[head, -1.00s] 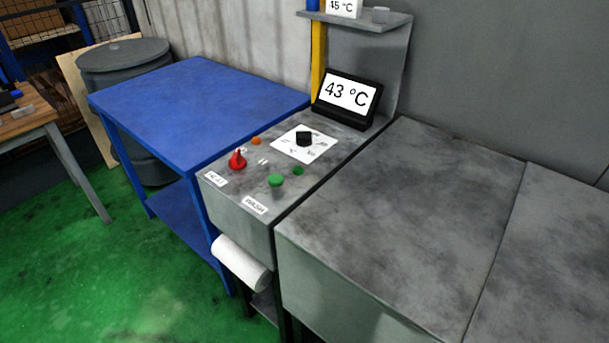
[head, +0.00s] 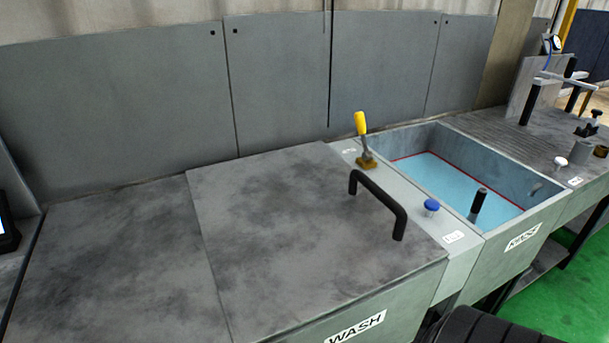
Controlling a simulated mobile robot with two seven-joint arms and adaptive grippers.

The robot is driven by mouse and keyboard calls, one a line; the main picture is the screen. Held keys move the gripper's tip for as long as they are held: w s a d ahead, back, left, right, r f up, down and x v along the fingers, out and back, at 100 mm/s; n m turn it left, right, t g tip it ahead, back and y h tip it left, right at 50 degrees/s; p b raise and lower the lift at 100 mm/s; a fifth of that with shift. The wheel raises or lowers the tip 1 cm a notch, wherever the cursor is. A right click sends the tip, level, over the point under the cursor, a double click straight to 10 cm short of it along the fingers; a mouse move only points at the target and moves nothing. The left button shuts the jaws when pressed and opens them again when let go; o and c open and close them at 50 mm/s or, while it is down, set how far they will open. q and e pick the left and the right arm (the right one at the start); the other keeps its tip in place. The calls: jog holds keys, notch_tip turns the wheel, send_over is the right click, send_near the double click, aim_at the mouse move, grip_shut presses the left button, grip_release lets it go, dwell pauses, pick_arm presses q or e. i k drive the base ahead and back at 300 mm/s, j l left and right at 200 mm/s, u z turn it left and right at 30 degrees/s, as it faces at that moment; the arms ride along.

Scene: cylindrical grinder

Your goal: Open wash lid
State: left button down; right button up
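The wash lid (head: 290,230) is a flat mottled grey panel on top of the tank labelled WASH (head: 355,328) in the head view. It lies flat and shut. A black bar handle (head: 378,203) stands up near its right edge. Nothing touches the handle. Neither of my grippers shows. A black ribbed part at the bottom edge, right of centre, seems to be part of my own body.
Right of the lid, a strip carries a yellow-handled lever (head: 361,138) and a blue knob (head: 431,206). Beyond it is an open rinse tank (head: 525,240) with light blue liquid. Grey panels (head: 280,85) stand behind. A dark screen (head: 6,228) shows at far left.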

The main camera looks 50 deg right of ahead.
aim_at(293, 237)
jog(key=z, duration=1.75)
